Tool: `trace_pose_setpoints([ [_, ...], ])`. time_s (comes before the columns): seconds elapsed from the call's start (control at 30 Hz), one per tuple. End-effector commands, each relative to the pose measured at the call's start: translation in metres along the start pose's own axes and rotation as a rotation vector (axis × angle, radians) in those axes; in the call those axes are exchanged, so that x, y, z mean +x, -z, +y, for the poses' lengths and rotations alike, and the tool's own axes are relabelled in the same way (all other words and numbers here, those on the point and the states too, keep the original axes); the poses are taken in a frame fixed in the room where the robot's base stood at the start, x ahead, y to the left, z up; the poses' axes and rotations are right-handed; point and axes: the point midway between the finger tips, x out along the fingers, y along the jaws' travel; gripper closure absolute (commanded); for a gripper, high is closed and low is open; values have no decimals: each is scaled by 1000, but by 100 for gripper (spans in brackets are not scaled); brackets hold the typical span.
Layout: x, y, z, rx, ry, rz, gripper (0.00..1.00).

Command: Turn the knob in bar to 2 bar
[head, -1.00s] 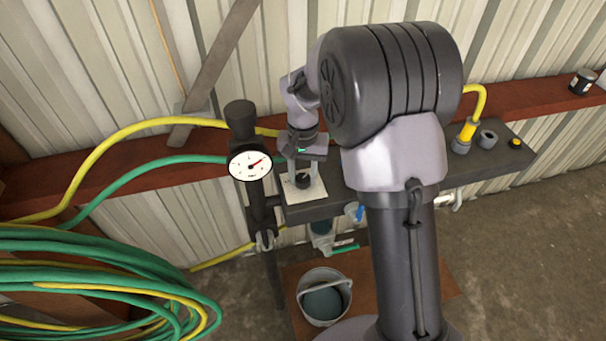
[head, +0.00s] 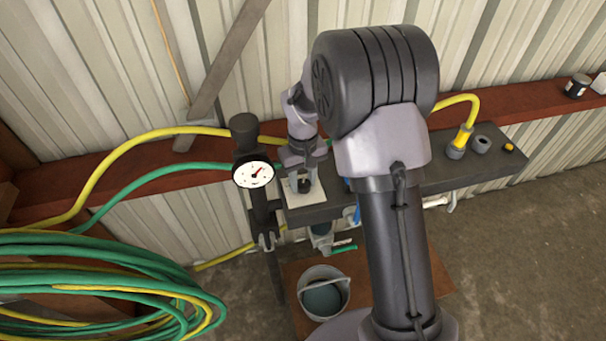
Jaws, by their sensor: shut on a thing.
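The black knob (head: 304,186) stands on a pale plate (head: 307,200) at the left end of the dark shelf. My gripper (head: 303,183) points down over it, with its fingers on either side, shut on the knob. The round white gauge (head: 253,175) is on a dark post just left of the plate. Its red needle points up and to the right. The scale figures are too small to read. My arm hides part of the shelf right of the knob.
A dark shelf (head: 440,180) runs right along the wall, with a yellow hose fitting (head: 460,142) and a yellow button (head: 509,148) at its right end. Coiled green and yellow hoses (head: 90,285) lie at lower left. A bucket (head: 323,293) stands below the shelf.

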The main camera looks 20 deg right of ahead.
Motion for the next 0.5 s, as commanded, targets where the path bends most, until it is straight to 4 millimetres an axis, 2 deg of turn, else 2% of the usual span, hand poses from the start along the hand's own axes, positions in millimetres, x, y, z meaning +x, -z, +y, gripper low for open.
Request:
trace_pose_setpoints([
  [0.2, -3, 0, 0, -170, 0, 0, 100],
  [0.5, -2, 0, -1, -334, -1, 1, 100],
])
